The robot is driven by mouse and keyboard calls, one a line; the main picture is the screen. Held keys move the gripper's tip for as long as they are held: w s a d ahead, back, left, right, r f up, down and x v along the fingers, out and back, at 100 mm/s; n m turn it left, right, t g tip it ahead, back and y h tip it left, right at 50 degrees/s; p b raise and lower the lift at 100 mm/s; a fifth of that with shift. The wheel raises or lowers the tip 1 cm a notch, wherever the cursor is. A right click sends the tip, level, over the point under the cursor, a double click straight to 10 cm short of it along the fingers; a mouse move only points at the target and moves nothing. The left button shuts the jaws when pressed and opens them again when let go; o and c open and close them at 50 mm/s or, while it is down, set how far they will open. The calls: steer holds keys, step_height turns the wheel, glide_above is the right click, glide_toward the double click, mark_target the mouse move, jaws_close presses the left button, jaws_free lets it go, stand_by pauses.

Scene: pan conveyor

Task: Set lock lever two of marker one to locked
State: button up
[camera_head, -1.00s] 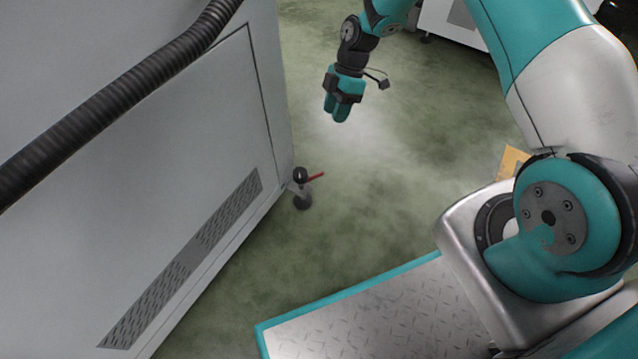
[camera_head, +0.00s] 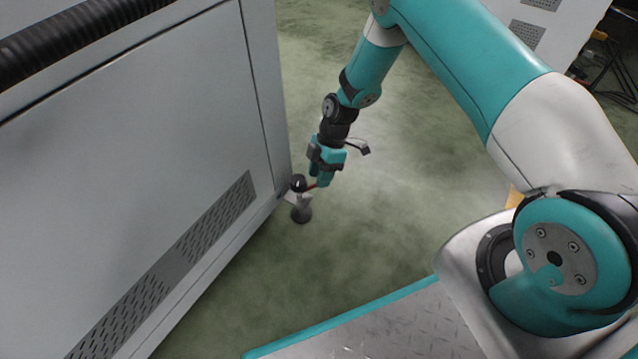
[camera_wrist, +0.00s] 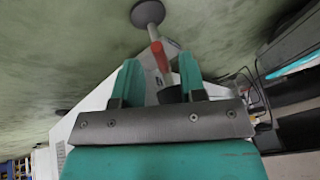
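The lock lever is a red bar beside a black round knob (camera_head: 299,183), on a levelling foot (camera_head: 302,213) at the corner of the grey cabinet. In the head view my gripper (camera_head: 320,185) covers most of the lever, leaving a small reddish bit beside the knob. In the wrist view the red lever (camera_wrist: 158,54) lies between the two teal fingertips of my gripper (camera_wrist: 159,62). The fingers are apart, with gaps visible on both sides of the lever. The foot's round pad (camera_wrist: 148,13) shows beyond the fingers. I cannot read any marker label.
The grey cabinet (camera_head: 150,170) with a vented strip fills the left, close to my gripper. A ribbed black hose (camera_head: 60,45) runs along its top. The green floor (camera_head: 400,210) to the right of the foot is clear. Another light cabinet (camera_head: 555,25) stands at the back right.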

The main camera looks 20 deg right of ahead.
steer(key=shift+s+a+f, duration=0.15)
steer(key=shift+a+f, duration=0.1)
steer(key=shift+f, duration=0.3)
jaws_close()
